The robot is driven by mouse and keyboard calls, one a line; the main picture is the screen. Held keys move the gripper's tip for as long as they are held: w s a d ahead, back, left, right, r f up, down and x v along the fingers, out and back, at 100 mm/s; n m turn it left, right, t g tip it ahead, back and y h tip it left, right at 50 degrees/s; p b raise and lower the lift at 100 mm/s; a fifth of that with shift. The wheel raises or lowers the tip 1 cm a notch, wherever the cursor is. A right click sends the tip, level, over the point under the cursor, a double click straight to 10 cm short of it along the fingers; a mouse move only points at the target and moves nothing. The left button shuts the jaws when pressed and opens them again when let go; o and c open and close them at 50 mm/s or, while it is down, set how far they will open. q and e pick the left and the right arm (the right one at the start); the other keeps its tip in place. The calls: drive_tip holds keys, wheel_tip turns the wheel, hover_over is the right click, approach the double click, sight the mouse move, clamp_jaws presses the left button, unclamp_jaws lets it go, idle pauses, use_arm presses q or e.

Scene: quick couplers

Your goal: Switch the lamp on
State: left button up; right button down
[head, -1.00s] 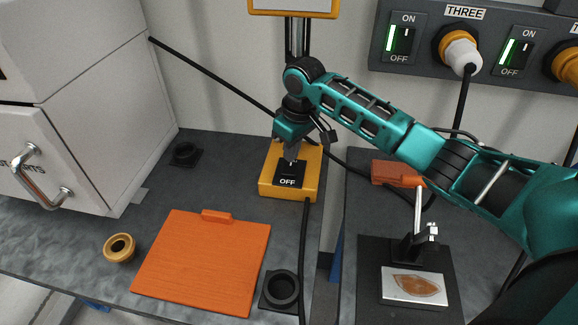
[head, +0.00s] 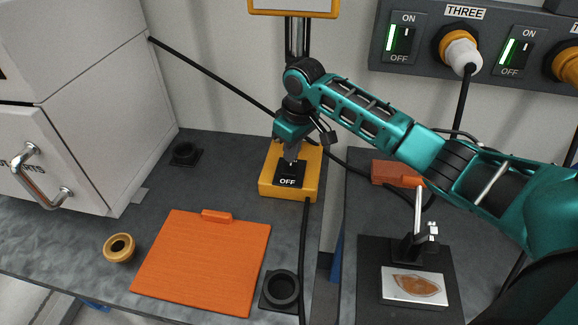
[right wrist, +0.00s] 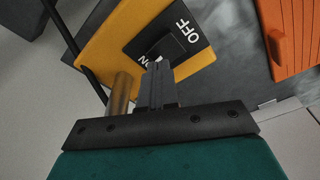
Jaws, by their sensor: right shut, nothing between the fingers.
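The lamp's yellow base (head: 268,188) stands on the dark bench, with a black switch plate (head: 289,181) marked OFF at its front. The plate and its black rocker (right wrist: 172,48) also show in the right wrist view. The lamp's post (head: 297,40) rises behind to a yellow-framed head (head: 293,13), cut off by the picture's top. My right gripper (head: 291,157) is shut and empty, pointing down at the switch's far part. In the right wrist view its fingertips (right wrist: 157,68) are at the rocker beside the partly covered ON lettering; contact is hard to tell. My left gripper is not in view.
An orange board (head: 205,262), a yellow ring (head: 119,248) and a black ring holder (head: 281,289) lie in front. A white cabinet (head: 75,90) stands left. A socket panel (head: 480,50) hangs at right. Black cables run beside the lamp base.

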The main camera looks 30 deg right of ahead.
drive_tip(key=shift+f, duration=0.8)
drive_tip(key=shift+r, duration=3.6)
